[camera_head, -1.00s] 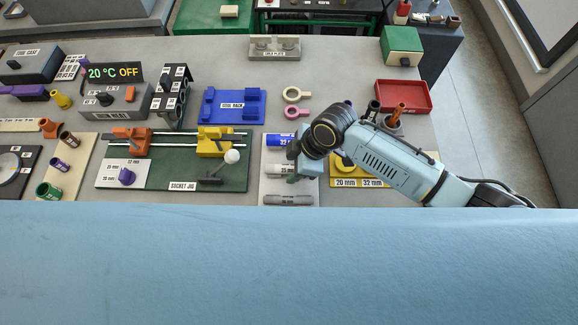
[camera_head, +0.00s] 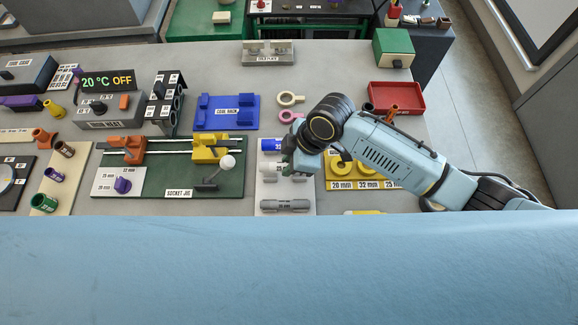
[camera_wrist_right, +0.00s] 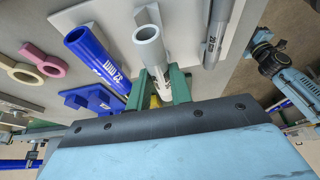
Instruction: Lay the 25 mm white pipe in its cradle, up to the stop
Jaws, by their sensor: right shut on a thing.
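My right gripper (camera_head: 288,168) is over the pale pipe board at the middle front. In the right wrist view its green fingers (camera_wrist_right: 160,86) are shut on the light grey-white pipe (camera_wrist_right: 150,48), whose open end points away from the gripper. I cannot tell whether the pipe is clear of the board. The socket jig (camera_head: 228,183) stands to the left, with an orange clamp (camera_head: 127,150) and a yellow clamp (camera_head: 207,150) on rails. I cannot tell which part is the pipe's cradle. My left arm seems to show small at the right of the wrist view; its fingers are unclear.
A blue 32 mm pipe (camera_wrist_right: 95,55) and a dark grey 20 mm pipe (camera_wrist_right: 217,32) lie on either side of the held pipe. A blue cool rack (camera_head: 226,112), two rings (camera_head: 291,99) and a red tray (camera_head: 395,97) are farther back.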

